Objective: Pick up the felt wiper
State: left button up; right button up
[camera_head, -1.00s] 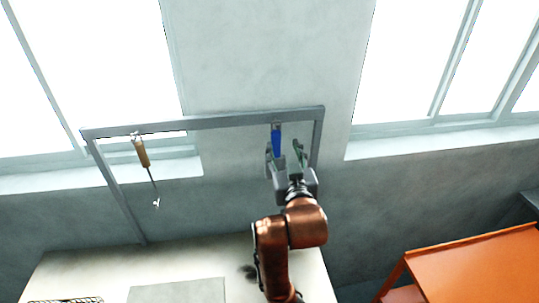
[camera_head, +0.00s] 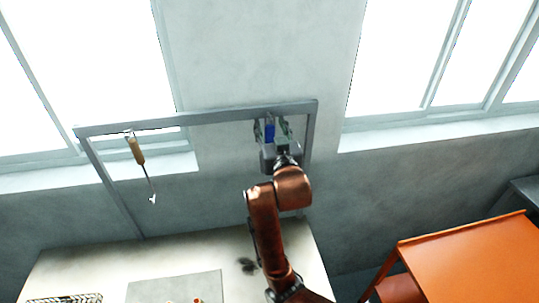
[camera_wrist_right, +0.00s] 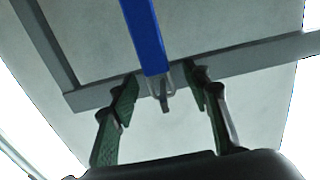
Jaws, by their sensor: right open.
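A blue tool (camera_head: 270,132), which I take to be the felt wiper, hangs from the grey rack's top bar towards its right end. Its lower part is hidden behind my gripper in the head view. In the right wrist view its long blue handle (camera_wrist_right: 148,38) ends in a small metal loop near the bar. My right gripper (camera_head: 271,127) is open, with one green-padded finger on each side of the blue tool. In the wrist view the open fingers of the right gripper (camera_wrist_right: 163,80) show a gap on both sides of it. My left gripper is out of view.
The grey rack (camera_head: 200,118) stands on a pale table (camera_head: 80,265). A wooden-handled tool (camera_head: 135,151) with a thin shaft hangs at its left. An orange table (camera_head: 470,262) stands at right. A grey mat (camera_head: 150,289) and a wire-like item (camera_head: 65,299) lie at front left.

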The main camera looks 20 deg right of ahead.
jog(key=shift+c, duration=0.5)
grip_shut()
jog(key=shift+r, duration=0.15)
